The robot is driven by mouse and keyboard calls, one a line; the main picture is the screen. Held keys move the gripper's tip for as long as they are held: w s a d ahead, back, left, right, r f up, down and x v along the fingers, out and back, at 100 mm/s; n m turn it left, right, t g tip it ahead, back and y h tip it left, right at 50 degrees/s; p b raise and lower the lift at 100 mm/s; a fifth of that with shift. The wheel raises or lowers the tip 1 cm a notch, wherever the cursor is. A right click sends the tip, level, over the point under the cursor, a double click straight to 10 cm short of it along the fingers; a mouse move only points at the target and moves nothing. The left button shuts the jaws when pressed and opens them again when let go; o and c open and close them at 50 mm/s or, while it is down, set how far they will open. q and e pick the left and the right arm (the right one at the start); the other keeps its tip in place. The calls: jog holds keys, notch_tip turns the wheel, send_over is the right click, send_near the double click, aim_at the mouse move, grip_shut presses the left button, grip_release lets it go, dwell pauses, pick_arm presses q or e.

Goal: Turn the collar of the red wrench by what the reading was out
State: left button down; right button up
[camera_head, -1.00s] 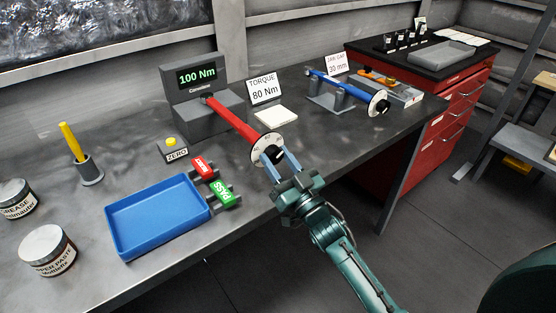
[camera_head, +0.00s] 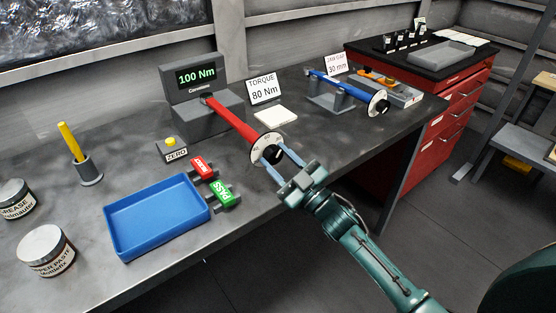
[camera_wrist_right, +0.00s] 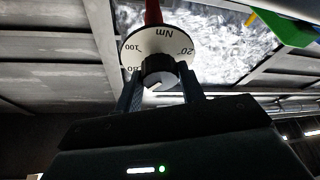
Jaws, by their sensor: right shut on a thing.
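The red wrench (camera_head: 232,121) runs from the grey tester (camera_head: 203,108), whose display (camera_head: 197,76) reads 100 Nm in green. At its near end is a white scale disc (camera_head: 262,142) with a black collar (camera_head: 273,155). My right gripper (camera_head: 278,163) is shut on the collar, one finger on each side. In the right wrist view the collar (camera_wrist_right: 159,69) sits between the fingers, and the disc (camera_wrist_right: 143,44) shows 100, 80, 20 and Nm. A card (camera_head: 264,88) reads TORQUE 80 Nm. My left gripper is not in view.
A yellow ZERO button (camera_head: 171,142), red (camera_head: 202,167) and green PASS (camera_head: 222,192) tags and a blue tray (camera_head: 157,253) lie to the left. A blue wrench (camera_head: 345,88) rests on a stand to the right. The bench's front edge passes under my right arm.

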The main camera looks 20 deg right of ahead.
jog(key=n+g+y, duration=0.1)
jog(key=n, duration=0.3)
jog(key=n+g+y+p, duration=0.1)
jog(key=n+g, duration=0.1)
jog(key=n, duration=0.2)
jog(key=shift+d+r+n, duration=0.1)
jog(key=shift+n, duration=0.2)
jog(key=shift+g, duration=0.3)
jog(key=o, duration=1)
jog(key=b+v, duration=0.2)
jog(key=v, duration=1.1)
jog(key=s+a+f+m+g+h, duration=0.1)
jog(key=s+a+f+m+h, duration=0.2)
jog(key=s+f+m, duration=0.2)
jog(key=s+a+f+m+g+h+p, duration=0.1)
jog(key=s+a+f+m+g+h, duration=0.1)
jog(key=f, duration=0.5)
jog(key=s+a+f+m+g+h, duration=0.2)
jog(key=s+a+f+m+h, duration=0.2)
jog(key=s+m, duration=0.4)
jog(key=shift+s+a+f+m, duration=0.25)
jog(key=shift+a+f+m, duration=0.35)
jog(key=shift+f, duration=0.35)
